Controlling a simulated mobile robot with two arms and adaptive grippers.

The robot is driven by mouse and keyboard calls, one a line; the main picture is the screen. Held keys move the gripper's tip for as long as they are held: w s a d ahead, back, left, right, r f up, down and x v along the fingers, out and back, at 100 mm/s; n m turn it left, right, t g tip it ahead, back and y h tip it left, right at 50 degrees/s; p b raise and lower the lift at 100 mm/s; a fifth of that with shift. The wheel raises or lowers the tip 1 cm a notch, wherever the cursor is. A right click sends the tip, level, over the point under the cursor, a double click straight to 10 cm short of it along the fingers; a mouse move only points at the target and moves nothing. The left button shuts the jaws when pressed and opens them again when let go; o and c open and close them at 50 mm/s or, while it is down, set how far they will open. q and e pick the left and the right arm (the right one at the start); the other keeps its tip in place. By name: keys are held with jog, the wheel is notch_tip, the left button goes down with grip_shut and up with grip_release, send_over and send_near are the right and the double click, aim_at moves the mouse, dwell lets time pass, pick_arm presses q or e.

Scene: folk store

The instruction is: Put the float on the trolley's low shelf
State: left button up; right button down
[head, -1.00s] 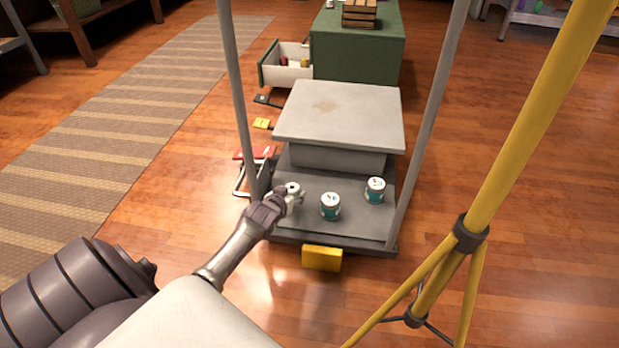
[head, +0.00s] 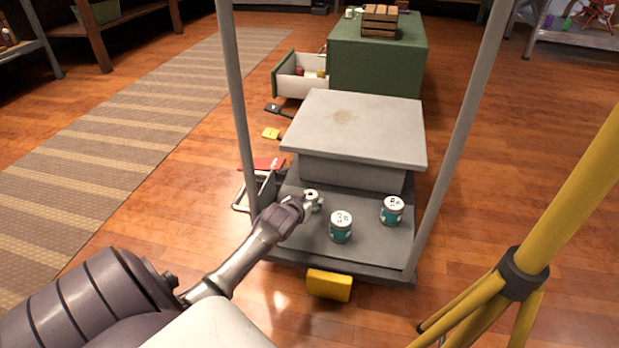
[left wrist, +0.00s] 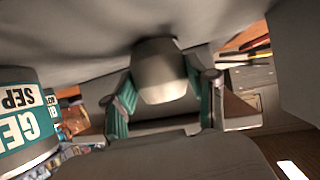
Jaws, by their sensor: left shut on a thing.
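My left gripper (head: 308,203) reaches in low over the trolley's grey low shelf (head: 372,245), at its left side. It is shut on a small pale thing with a dark spot on top, apparently the float (head: 312,194). In the left wrist view, a rounded grey piece (left wrist: 160,80) sits between the teal-padded fingers of my left gripper (left wrist: 162,103). The fingers hide part of it, and I cannot tell whether it touches the shelf. My right gripper is not in view.
Two teal-and-white cans, one nearer (head: 341,228) and one farther right (head: 391,211), stand on the shelf right of the gripper. A grey slab-topped block (head: 355,125) rises behind. Grey posts (head: 238,100) flank the shelf. A yellow tripod (head: 560,190) stands right.

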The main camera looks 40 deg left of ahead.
pick_arm(q)
jog(key=o, duration=1.1)
jog(key=shift+o, duration=0.2)
